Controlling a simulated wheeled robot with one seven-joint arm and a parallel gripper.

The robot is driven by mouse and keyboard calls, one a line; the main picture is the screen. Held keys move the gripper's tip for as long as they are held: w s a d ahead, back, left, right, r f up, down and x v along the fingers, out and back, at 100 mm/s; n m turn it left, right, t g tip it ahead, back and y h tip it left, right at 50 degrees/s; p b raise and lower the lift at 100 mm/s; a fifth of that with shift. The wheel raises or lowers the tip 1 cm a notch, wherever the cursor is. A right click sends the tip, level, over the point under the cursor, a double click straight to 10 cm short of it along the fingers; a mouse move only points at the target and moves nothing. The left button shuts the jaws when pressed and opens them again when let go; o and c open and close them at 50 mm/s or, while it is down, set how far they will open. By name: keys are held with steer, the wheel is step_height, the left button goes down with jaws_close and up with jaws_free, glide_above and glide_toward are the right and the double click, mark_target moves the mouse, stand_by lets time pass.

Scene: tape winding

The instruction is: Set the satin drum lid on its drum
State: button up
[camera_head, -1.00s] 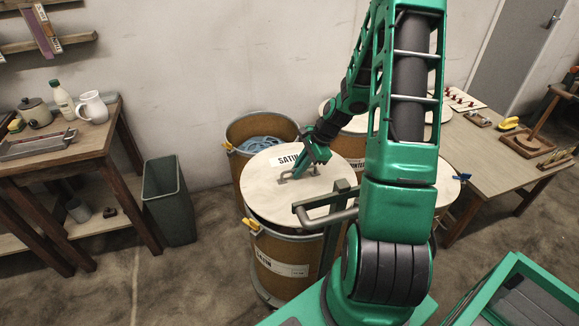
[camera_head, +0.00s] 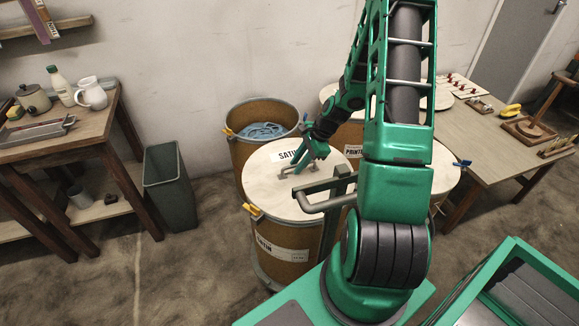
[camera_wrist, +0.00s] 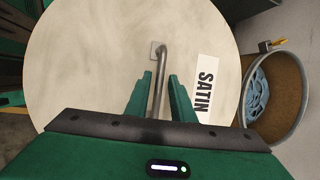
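The satin drum lid (camera_head: 283,192) is a pale round disc with a metal bar handle and a SATIN label. It lies level on the satin drum (camera_head: 275,240), a brown drum with a SATIN label and yellow clamps. No gap shows at the front rim; the right rear edge is partly hidden behind my arm. My gripper (camera_head: 297,166) is down at the lid's handle. In the wrist view the lid (camera_wrist: 95,60) fills the middle, and the two green fingers of my gripper (camera_wrist: 160,82) stand apart on either side of the handle (camera_wrist: 161,60), with narrow gaps.
An open drum (camera_head: 262,115) with blue material inside stands behind. A lidded drum (camera_head: 350,140) is behind my arm at the right. A grey bin (camera_head: 170,185) and a cluttered workbench (camera_head: 60,140) are at the left; a table (camera_head: 490,150) is at the right.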

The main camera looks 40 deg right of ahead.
steer(key=shift+o, duration=0.4)
steer(key=v, duration=1)
steer(key=shift+r, duration=0.3)
steer(key=shift+s+d, duration=0.1)
